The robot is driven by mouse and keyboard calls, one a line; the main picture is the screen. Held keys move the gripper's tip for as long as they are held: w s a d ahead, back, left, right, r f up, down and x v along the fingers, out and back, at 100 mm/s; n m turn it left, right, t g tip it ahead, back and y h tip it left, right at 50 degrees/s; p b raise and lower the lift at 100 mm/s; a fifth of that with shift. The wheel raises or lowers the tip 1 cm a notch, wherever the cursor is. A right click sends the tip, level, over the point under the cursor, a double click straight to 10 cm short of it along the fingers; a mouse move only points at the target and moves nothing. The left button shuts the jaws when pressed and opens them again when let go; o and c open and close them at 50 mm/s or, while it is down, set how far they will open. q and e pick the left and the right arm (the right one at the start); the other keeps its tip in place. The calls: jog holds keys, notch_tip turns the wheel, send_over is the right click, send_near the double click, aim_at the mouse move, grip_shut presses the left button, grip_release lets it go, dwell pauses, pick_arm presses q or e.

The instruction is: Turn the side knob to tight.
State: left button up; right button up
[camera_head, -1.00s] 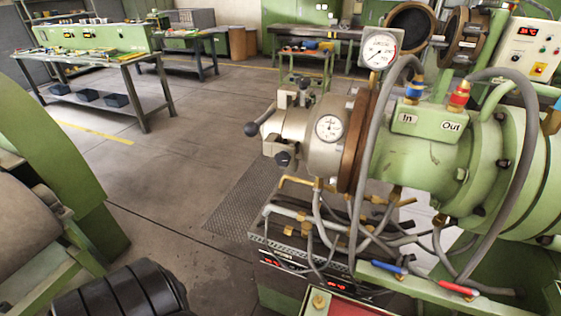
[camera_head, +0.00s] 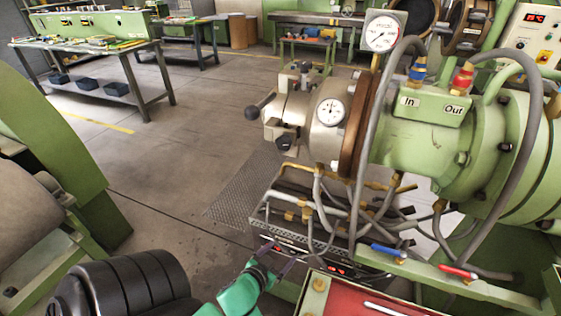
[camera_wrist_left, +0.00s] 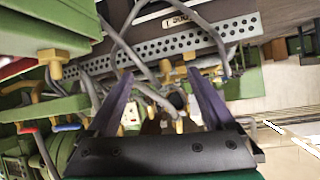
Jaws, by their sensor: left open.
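The extruder head (camera_head: 325,117) is a pale metal cylinder with a round dial, at the centre of the head view. A black knob (camera_head: 287,143) sits low on its left end. A lever with a dark ball (camera_head: 252,112) sticks out just above and to the left. I cannot tell the knob's setting. My left gripper (camera_head: 277,257), on a teal arm, is below the knob and well apart from it, near the perforated metal tray. In the left wrist view its two purple fingers (camera_wrist_left: 160,75) are spread with nothing gripped. My right gripper is not in view.
Grey hoses and brass fittings (camera_head: 345,200) hang under the extruder head. A perforated metal tray (camera_head: 290,227) is close to my left gripper. The floor (camera_head: 180,160) left of the extruder is open.

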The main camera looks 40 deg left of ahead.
pick_arm(q)
jog(key=a+r+t+y, duration=0.2)
jog(key=a+r, duration=0.1)
jog(key=r, duration=0.9)
jog(key=t+y, duration=0.2)
jog(key=t, duration=0.1)
send_near(282, 145)
jog(key=v, duration=0.6)
jog(key=p+x, duration=0.1)
jog(key=x, duration=1.2)
jog(key=shift+w+r, duration=0.2)
jog(key=shift+w, duration=0.05)
jog(key=shift+w+a+f, duration=0.1)
jog(key=shift+w+a, duration=0.1)
jog(key=shift+w, duration=0.25)
jog(key=c, duration=1.4)
